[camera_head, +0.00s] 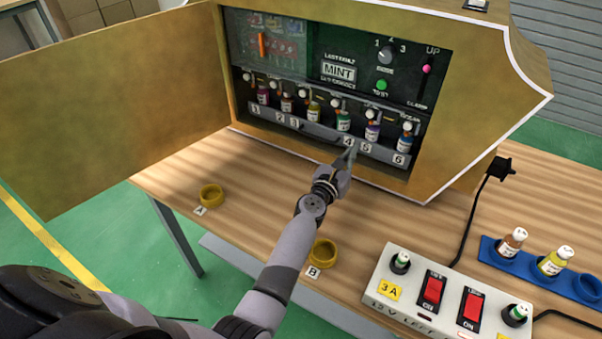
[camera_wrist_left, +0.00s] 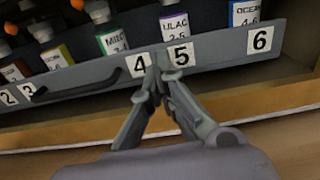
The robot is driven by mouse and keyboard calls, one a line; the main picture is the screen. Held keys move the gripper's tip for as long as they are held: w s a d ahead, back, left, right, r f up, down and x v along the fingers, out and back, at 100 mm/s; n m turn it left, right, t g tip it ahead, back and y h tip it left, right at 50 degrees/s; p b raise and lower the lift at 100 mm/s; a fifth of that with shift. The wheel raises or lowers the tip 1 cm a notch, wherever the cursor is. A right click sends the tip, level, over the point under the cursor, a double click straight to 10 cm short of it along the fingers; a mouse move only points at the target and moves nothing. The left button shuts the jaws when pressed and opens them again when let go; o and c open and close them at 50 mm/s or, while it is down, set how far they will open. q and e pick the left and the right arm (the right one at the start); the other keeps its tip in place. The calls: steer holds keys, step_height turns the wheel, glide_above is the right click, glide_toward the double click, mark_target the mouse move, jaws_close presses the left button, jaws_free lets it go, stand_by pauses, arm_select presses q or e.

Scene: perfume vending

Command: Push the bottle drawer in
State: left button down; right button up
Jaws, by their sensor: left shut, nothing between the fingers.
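The bottle drawer (camera_head: 318,131) is a grey tray low in the open vending cabinet. It carries a row of small labelled bottles, and its front has number tags and a dark handle. In the left wrist view the drawer front (camera_wrist_left: 216,62) runs across the picture, with the handle (camera_wrist_left: 80,82) at the left. My left gripper (camera_head: 350,152) is shut and empty. Its fingertips (camera_wrist_left: 160,65) are at the drawer front between tags 4 and 5; whether they touch it I cannot tell. My right gripper is not in view.
The cabinet door (camera_head: 110,100) stands open at the left. Yellow rings, A (camera_head: 211,196) and B (camera_head: 322,253), sit on the wooden table. A power box (camera_head: 440,300) with red switches and a blue bottle rack (camera_head: 520,262) stand at the right.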

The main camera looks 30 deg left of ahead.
arm_select(q)
steer(key=s, duration=0.3)
steer(key=s+p, duration=0.1)
steer(key=s, duration=0.5)
steer(key=shift+a+p, duration=0.3)
steer(key=shift+p, duration=0.05)
steer(key=shift+s, duration=0.3)
